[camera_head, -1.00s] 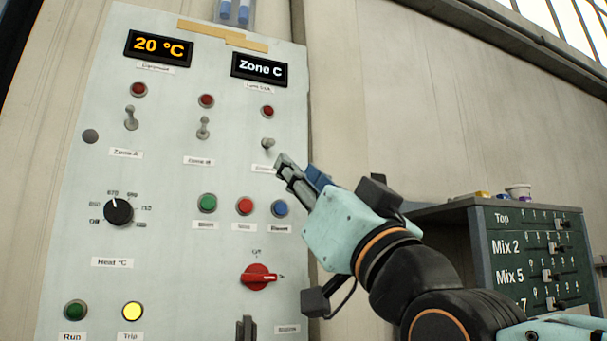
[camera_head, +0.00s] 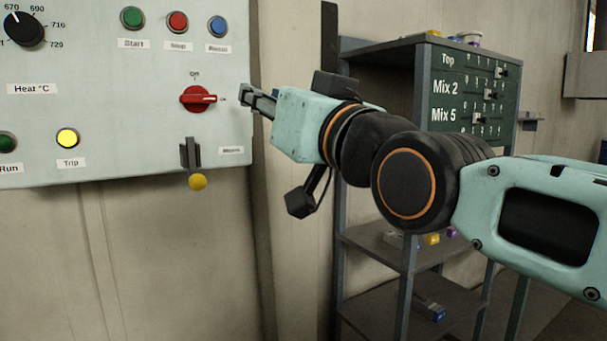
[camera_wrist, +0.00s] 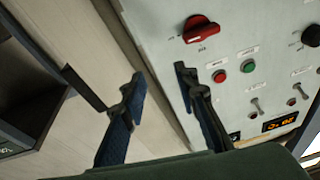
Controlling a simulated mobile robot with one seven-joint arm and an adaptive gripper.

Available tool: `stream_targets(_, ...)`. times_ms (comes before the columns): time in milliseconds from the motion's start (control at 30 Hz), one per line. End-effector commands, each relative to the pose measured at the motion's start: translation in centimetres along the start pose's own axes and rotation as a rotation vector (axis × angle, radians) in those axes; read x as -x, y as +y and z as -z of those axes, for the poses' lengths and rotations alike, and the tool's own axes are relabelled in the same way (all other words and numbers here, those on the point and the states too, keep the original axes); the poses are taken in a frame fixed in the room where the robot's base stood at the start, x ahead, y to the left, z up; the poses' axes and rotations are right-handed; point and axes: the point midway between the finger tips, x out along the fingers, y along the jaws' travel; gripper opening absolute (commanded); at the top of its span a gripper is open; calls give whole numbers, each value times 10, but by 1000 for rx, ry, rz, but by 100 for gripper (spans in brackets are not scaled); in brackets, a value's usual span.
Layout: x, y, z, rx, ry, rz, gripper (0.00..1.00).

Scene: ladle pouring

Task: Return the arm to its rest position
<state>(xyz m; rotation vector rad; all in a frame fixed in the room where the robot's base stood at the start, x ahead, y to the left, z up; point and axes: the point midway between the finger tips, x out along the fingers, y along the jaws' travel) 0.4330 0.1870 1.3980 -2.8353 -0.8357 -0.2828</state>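My gripper (camera_head: 250,99) is in front of the right edge of the pale control panel (camera_head: 105,110), to the right of the red rotary switch (camera_head: 198,98). In the wrist view my gripper (camera_wrist: 160,83) has its two fingers clearly apart with nothing between them. The arm is stretched out from the right side of the head view toward the panel. Contact between the fingertips and the panel cannot be made out.
A dark shelf unit (camera_head: 392,60) with a mix board (camera_head: 468,88) stands behind my arm. A lever with a yellow knob (camera_head: 197,181) hangs at the panel's lower edge. The yellow Trip light (camera_head: 67,138) is lit. The wall below the panel is clear.

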Motion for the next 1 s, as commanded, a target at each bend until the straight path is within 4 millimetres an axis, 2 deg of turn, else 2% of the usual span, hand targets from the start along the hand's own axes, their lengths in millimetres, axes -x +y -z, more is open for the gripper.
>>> stream_targets(33,10,19,-29,15,-86,-52,28)
stream_targets(167,44,57,-106,33,-320,-167,28)
stream_targets(300,99,93,-184,26,-572,-294,28)
stream_targets(400,148,112,-233,2,-747,-383,28)
stream_targets(500,196,122,-272,-30,-901,-460,28)
stream_targets(600,241,127,-303,-73,-1036,-528,28)
stream_targets(767,308,123,-340,-149,-1225,-621,28)
stream_targets(800,314,121,-336,-160,-1250,-630,28)
stream_targets(833,308,119,-324,-155,-1243,-623,28)
stream_targets(1000,300,115,-291,-154,-1241,-619,28)
